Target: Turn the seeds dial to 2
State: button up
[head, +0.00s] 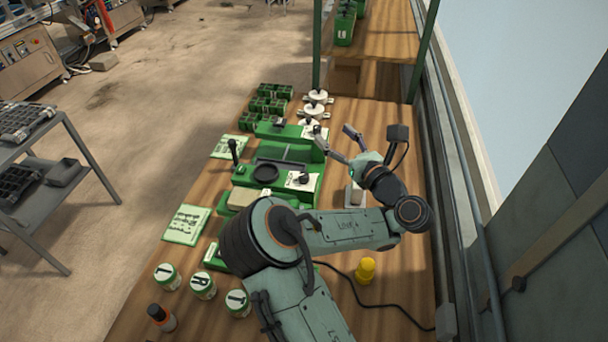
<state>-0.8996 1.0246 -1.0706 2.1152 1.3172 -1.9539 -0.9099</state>
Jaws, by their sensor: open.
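A green seeder machine (246,179) stands on the wooden bench. It has a white panel with a small black knob (304,177) at its right end. A second green unit (270,129) behind it carries another small dark knob (317,130) on a white plate. I cannot tell which knob is the seeds dial, and the numbers are too small to read. My gripper (332,134) is open, its fingers spread just right of the rear unit's knob. It appears empty, and I cannot tell whether a finger touches the knob.
White round-topped parts (316,97) and green pots (268,91) stand at the back. Lettered jars (168,277), a dark bottle (160,318) and a yellow object (366,270) are in front. Green cards (186,225) lie left. A wall runs along the right; the bench's front right is mostly clear except a cable.

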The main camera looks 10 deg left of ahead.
jog(key=w+d+f+m+t+h, duration=0.1)
jog(key=w+d+m+t+h, duration=0.35)
jog(key=d+m, duration=0.4)
jog(key=w+d+f+m+t+h, duration=0.25)
jog(key=w+d+m+h, duration=0.3)
jog(key=m, duration=0.55)
notch_tip(320, 180, up, 4)
jog(key=m+g+y, duration=1)
jog(key=m+g, duration=0.2)
jog(key=g, duration=0.2)
send_over(306, 175)
jog(key=s+d, duration=0.2)
jog(key=d, duration=0.3)
notch_tip(306, 175, down, 18)
jog(key=shift+g, duration=0.3)
jog(key=x, duration=0.5)
jog(key=shift+s+a+f, duration=0.15)
jog(key=shift+a+f, duration=0.2)
jog(key=shift+a, duration=0.05)
jog(key=shift+w+a+f, duration=0.2)
jog(key=shift+w+a, duration=0.05)
jog(key=shift+a, duration=0.15)
grip_shut()
